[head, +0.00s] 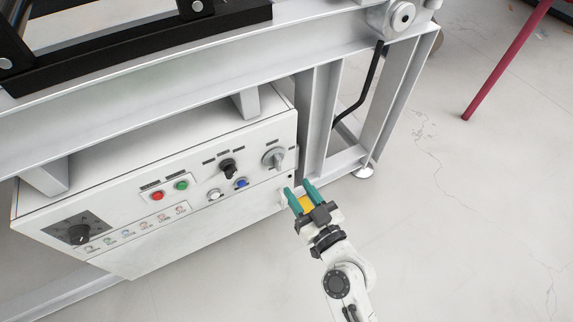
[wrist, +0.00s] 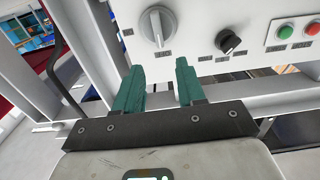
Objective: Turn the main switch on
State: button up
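A large grey rotary switch (head: 273,158) sits at the right end of the white control panel; I cannot read its label, so I cannot tell whether it is the main switch. In the wrist view the same grey switch (wrist: 157,28) shows its raised handle roughly upright, above the gap between my fingers. My gripper (head: 300,190) has two green fingers and is open, below and right of the switch, apart from it. A yellow patch (head: 306,203) shows between the finger bases in the head view; I cannot tell what it belongs to. The wrist view (wrist: 160,82) shows nothing held.
The control panel (head: 150,242) also carries a black knob (head: 228,168), a green button (head: 181,185), a red button (head: 157,195), a blue button (head: 240,183) and a black dial (head: 79,234). A metal frame (head: 318,115) stands right of it.

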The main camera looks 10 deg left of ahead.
aim_at(280, 161)
jog(key=x, duration=0.9)
grip_shut()
